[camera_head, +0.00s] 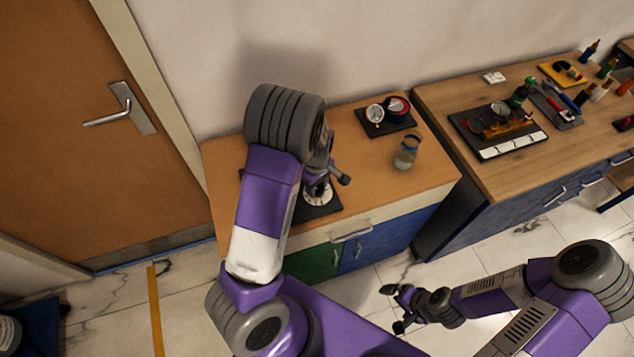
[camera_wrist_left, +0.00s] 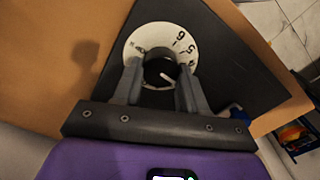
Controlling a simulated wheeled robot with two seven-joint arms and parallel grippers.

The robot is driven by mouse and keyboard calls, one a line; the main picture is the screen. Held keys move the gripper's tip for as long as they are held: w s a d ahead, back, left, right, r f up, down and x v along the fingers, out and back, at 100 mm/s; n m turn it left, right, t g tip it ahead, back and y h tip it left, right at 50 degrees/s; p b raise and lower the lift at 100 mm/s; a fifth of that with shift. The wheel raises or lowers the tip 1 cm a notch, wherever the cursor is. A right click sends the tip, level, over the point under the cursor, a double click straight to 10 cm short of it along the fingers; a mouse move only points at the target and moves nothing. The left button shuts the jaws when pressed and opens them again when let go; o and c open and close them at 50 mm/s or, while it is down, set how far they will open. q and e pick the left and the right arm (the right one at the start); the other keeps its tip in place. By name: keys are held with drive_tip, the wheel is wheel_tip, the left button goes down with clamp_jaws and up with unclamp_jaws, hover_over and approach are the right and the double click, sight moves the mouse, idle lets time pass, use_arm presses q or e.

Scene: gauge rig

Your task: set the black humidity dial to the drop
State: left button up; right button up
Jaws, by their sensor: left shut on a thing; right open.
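The black dial (camera_wrist_left: 160,69) is a round knob in a white scale ring (camera_wrist_left: 145,39) with black numerals, on a dark plate (camera_wrist_left: 235,60). A short white mark shows on the knob. The fingers of my left gripper (camera_wrist_left: 159,74) stand on both sides of the knob and are shut on it. In the head view the white ring (camera_head: 319,197) shows below my left gripper (camera_head: 319,180), and my arm hides much of the plate. I cannot make out a drop mark. My right gripper (camera_head: 393,309) is open and empty, over the floor in front of the cabinet.
A second dark plate (camera_head: 372,126) with a white gauge (camera_head: 375,113) and a red-and-black round part (camera_head: 397,107) lies at the back. A glass jar (camera_head: 406,152) stands on the wooden top to the right. A second workbench (camera_head: 455,98) holds tools and bottles.

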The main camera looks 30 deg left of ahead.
sight(317, 187)
idle(0.3)
use_arm(q)
drive_tip(key=o, duration=1.1)
drive_tip(key=shift+c, duration=0.2)
wheel_tip(317, 187, up, 8)
drive_tip(key=shift+f+p, duration=0.2)
drive_tip(key=shift+p, duration=0.55)
